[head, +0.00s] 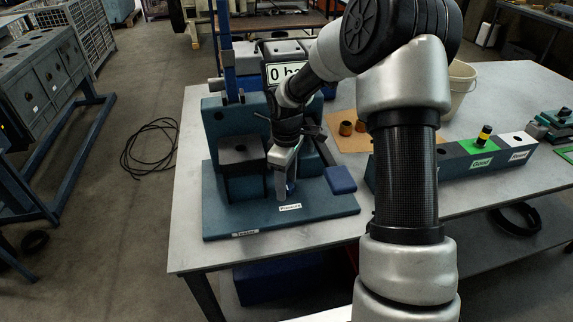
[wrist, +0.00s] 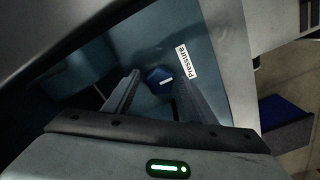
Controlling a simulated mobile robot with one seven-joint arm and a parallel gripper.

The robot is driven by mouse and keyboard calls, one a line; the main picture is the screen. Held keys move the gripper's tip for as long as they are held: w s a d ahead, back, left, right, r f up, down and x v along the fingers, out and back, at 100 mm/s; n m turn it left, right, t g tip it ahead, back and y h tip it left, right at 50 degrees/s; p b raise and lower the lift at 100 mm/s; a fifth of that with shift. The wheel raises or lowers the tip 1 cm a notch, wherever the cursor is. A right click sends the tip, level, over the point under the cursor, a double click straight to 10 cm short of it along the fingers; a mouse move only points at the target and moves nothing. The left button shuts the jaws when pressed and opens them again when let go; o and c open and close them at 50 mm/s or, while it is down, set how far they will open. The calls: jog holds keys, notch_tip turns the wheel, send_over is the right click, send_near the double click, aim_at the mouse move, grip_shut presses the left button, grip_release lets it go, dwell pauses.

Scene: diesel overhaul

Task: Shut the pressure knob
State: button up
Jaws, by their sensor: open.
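The pressure knob (wrist: 159,76) is small and blue with a white line on top. It sits on the teal tester base beside the "Pressure" label (wrist: 183,62). In the head view the label (head: 290,207) lies just in front of my gripper (head: 283,190), and the knob is mostly hidden behind the fingers. My gripper points down over the knob. In the wrist view its two fingers (wrist: 158,84) are apart, with the knob showing between them. I cannot tell how far down the fingers reach beside the knob. The tester's display (head: 285,73) is partly covered by my arm and reads "0 ba".
The tester base (head: 330,208) carries a block (head: 241,156) left of my gripper and a blue pad (head: 340,180) to the right. The table front (head: 215,255) is clear.

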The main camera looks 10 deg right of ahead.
notch_tip(320, 180, up, 17)
jog(key=p, duration=0.1)
dwell(0.4)
